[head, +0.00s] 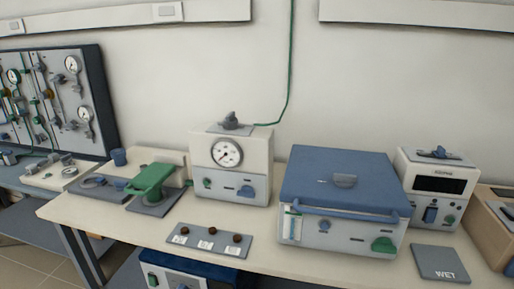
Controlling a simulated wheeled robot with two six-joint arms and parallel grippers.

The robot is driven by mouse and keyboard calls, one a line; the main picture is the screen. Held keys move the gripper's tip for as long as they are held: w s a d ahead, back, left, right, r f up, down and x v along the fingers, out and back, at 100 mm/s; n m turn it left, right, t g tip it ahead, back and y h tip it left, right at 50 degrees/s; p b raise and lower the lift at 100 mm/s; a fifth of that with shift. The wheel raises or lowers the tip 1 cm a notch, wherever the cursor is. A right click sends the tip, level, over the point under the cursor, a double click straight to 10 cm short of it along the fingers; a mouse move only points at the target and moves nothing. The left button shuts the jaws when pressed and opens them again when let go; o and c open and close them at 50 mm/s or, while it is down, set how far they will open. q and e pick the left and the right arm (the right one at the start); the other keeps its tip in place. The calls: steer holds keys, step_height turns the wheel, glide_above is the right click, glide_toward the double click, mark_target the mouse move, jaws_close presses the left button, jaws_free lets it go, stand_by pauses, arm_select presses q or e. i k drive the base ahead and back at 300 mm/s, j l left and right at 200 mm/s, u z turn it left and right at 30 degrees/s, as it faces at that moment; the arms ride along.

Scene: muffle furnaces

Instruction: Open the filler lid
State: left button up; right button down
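No part is labelled as the filler lid, so I cannot tell which one it is. A white unit with a dark display (438,185) stands to the right, with a grey fitting (439,153) on top. Neither of my grippers shows.
A plate with several dark knobs (210,241) and a grey plate marked WET (439,263) lie near the front edge. A green hose (290,65) runs up the wall.

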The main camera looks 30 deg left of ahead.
mark_target(152, 178)
steer(key=u, duration=1.75)
